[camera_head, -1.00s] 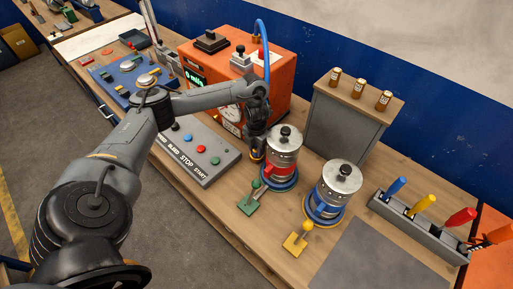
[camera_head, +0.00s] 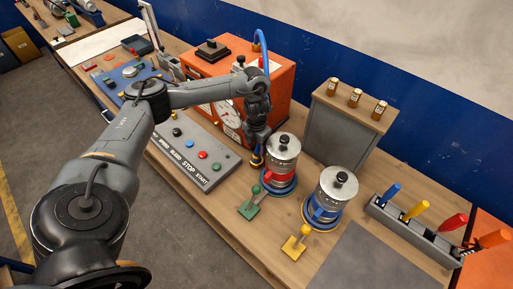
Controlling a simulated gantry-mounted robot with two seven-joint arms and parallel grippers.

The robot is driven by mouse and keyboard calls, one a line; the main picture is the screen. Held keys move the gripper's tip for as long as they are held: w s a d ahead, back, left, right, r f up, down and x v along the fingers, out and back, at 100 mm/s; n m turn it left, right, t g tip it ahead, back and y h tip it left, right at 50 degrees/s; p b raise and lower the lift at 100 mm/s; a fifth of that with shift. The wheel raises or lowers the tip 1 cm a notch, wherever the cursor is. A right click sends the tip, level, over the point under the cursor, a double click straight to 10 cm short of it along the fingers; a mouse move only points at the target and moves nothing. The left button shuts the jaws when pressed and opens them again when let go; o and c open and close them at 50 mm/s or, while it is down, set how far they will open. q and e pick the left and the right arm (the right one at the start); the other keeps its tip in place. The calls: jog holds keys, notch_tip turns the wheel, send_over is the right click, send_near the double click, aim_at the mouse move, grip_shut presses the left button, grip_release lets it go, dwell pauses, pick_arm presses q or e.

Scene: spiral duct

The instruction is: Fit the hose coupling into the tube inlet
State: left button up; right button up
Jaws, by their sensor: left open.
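A blue hose (camera_head: 262,42) rises from a brass fitting (camera_head: 256,46) on top of the orange machine (camera_head: 284,88). It bends down behind my left arm. My left gripper (camera_head: 257,158) points down in front of the machine, just left of the canister with a red band (camera_head: 280,172). It is open. A small brass-coloured part shows at its fingertips; I cannot tell whether it is the hose coupling or part of the gripper. The hose's lower end is hidden by my wrist. I cannot make out the tube inlet. My right gripper is not in view.
A second canister with a blue band (camera_head: 330,198) stands to the right. Green (camera_head: 250,208) and yellow (camera_head: 294,248) levers stand at the table's front edge. A button panel (camera_head: 195,155) lies left of my gripper. A grey cabinet (camera_head: 343,130) and a tool rack (camera_head: 410,232) are at right.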

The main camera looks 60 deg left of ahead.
aim_at(256, 153)
pick_arm(q)
notch_tip(256, 153, up, 6)
jog(key=p, duration=0.3)
jog(key=shift+r, duration=0.2)
jog(key=shift+s, duration=0.1)
